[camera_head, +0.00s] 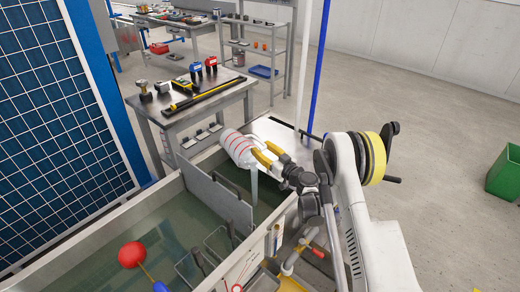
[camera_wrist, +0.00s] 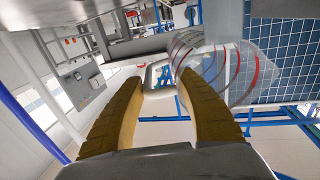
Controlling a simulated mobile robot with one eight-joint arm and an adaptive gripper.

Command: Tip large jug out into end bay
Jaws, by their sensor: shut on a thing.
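The large jug (camera_head: 238,149) is clear-white with red rings. It lies tipped far over, above the far end of the water tank. My gripper (camera_head: 268,155) is shut on its handle, which shows between the yellow fingers in the wrist view (camera_wrist: 160,82). The jug body (camera_wrist: 222,72) is right of the fingers there. A pale vertical streak (camera_head: 254,188) hangs below the jug toward the water; I cannot tell for sure if it is pouring water. The end bay (camera_head: 266,194) lies under the jug, beyond a grey partition (camera_head: 220,202). The jug's mouth is not clear.
A red float ball (camera_head: 132,254) and wire-handled frames (camera_head: 192,262) are in the nearer tank part. A steel bench (camera_head: 190,98) with tools stands behind the tank. A blue panelled wall (camera_head: 55,130) is at left. Pipes and valves (camera_head: 300,250) are at the tank's right side.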

